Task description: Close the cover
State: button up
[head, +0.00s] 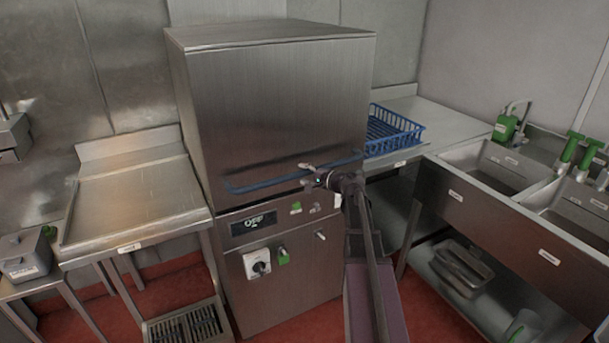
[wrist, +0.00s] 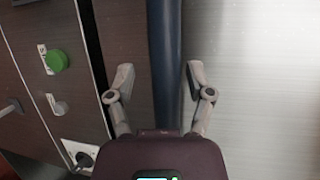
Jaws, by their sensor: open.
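The cover (head: 270,110) is the large steel box-shaped hood of the machine. It is down over the lower body (head: 285,280), with no wide opening between them in the head view. A blue bar handle (head: 265,180) runs across the cover's lower front. My gripper (head: 315,178) is at the right part of this handle. In the wrist view, the fingers of my gripper (wrist: 160,80) are open, one on each side of the blue handle (wrist: 165,45). Clear space shows between the bar and the left finger; the right finger is closer. I cannot tell whether it touches.
A steel side table (head: 135,200) stands left. A blue rack (head: 395,130) rests on the right counter, beside sinks (head: 495,165). A floor grate (head: 187,328) lies front left.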

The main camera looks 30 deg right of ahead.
aim_at(305, 86)
jog(key=shift+r, duration=0.25)
jog(key=r+p, duration=0.2)
jog(key=p, duration=0.1)
jog(key=shift+w+r, duration=0.2)
jog(key=shift+r, duration=0.15)
jog(key=s+d+r+p, duration=0.1)
jog(key=s+r+p, duration=0.1)
jog(key=r+p, duration=1.1)
jog(key=s+r+p, duration=0.1)
jog(key=r+p, duration=1.2)
jog(key=p, duration=0.1)
jog(key=shift+s+d+r, duration=0.35)
jog(key=shift+s+r, duration=0.05)
dwell(0.5)
dwell(0.3)
jog(key=f+v, duration=0.1)
jog(key=v, duration=0.8)
jog(key=shift+s+d+r+p, duration=0.15)
jog(key=shift+s+d+p, duration=0.05)
jog(key=shift+s+p, duration=0.2)
